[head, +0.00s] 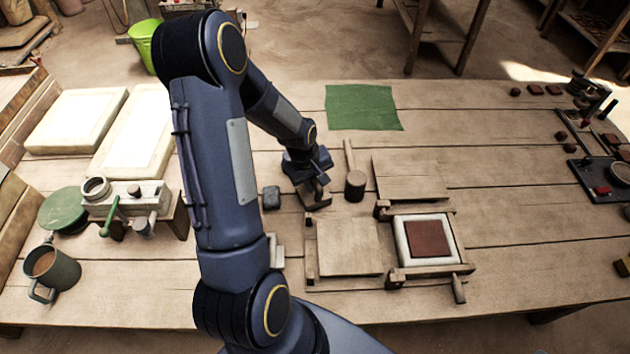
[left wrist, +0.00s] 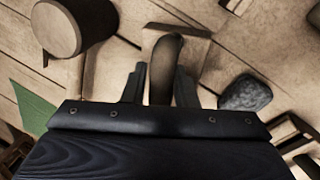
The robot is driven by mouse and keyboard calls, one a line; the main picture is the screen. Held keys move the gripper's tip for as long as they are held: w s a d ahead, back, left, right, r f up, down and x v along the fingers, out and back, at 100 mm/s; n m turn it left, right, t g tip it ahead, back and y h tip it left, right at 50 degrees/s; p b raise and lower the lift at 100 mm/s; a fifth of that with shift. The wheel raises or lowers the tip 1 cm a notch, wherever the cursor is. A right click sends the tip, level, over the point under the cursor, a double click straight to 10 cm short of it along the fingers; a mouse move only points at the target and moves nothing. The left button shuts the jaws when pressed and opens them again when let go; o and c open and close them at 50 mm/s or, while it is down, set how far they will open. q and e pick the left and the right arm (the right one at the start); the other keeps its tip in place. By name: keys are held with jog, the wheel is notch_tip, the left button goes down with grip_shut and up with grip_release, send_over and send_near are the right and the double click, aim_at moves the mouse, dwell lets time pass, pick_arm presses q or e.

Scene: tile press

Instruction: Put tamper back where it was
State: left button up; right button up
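The tamper (head: 316,203) is a small wooden block with a dark upright handle, on or just above the table left of the mallet. My left gripper (head: 318,183) points down at it. In the left wrist view, the dark rounded tamper handle (left wrist: 165,68) sits between the two fingers, which press close on both sides. The fingers partly hide the block, and I cannot tell whether its base touches the table. My right gripper is in neither view.
A mallet (head: 355,185) stands close right of the tamper, a grey stone (head: 271,198) left. In front are a wooden board (head: 348,247) and a press frame (head: 460,270) with a red tile (head: 427,239). A green cloth (head: 362,107) lies behind.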

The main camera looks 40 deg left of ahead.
aim_at(308, 194)
pick_arm(q)
jog(key=shift+o, duration=1.2)
jog(key=shift+r, duration=0.2)
jog(key=shift+p+v, duration=0.8)
jog(key=shift+v, duration=0.05)
jog(key=d+v, duration=0.1)
jog(key=v, duration=0.9)
jog(key=s+d+r+m+t+h, duration=0.2)
jog(key=s+d+r+m+t, duration=0.1)
jog(key=s+d+r+m, duration=0.8)
jog(key=s+d, duration=0.3)
jog(key=s, duration=0.2)
jog(key=shift+h, duration=0.4)
jog(key=shift+d+r, duration=0.1)
jog(key=shift+r, duration=0.1)
